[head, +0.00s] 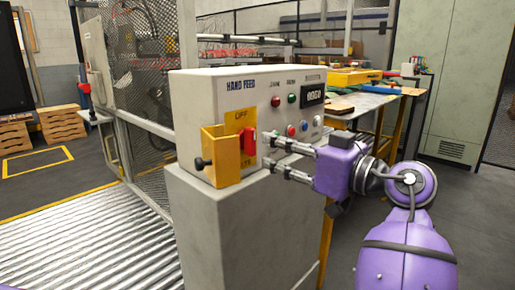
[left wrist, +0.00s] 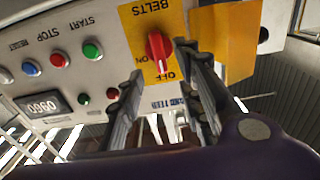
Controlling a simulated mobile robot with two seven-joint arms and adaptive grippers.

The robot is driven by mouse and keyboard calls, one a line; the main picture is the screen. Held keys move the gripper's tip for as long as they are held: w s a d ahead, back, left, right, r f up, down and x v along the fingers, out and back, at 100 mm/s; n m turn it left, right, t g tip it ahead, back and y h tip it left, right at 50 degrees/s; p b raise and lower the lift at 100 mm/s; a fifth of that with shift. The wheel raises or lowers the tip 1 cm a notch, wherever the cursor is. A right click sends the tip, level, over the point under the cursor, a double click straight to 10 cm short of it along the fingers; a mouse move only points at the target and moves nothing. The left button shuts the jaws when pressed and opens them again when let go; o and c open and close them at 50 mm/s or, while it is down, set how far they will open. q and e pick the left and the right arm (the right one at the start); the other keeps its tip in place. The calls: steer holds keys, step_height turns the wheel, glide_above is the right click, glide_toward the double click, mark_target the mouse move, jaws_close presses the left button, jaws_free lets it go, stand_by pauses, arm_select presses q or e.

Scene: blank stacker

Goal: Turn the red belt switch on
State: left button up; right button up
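The red belt switch (head: 249,143) is a knob on a yellow plate (head: 238,118) on the front of the grey hand-feed panel. It also shows in the left wrist view (left wrist: 158,52), where the plate reads BELTS, ON and OFF upside down. Its handle stands roughly upright, with one end towards OFF. My left gripper (head: 272,151) is open and empty, just right of the switch in the head view. In the left wrist view the switch lies beyond and between its spread fingertips (left wrist: 160,68); contact cannot be made out. My right gripper is not in view.
A yellow guard box (head: 222,155) juts out left of the switch. Right of it are several buttons, including a red one (head: 292,130) and a blue one (head: 304,125), and a counter display (head: 312,95). A roller conveyor (head: 90,245) lies at lower left. A table stands behind.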

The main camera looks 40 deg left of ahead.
mark_target(254, 140)
arm_select(q)
steer(key=a, duration=0.7)
steer(key=shift+w+a+p, duration=0.2)
steer(key=shift+w+p, duration=0.15)
steer(key=shift+p, duration=0.05)
steer(key=shift+c, duration=0.2)
jaws_close()
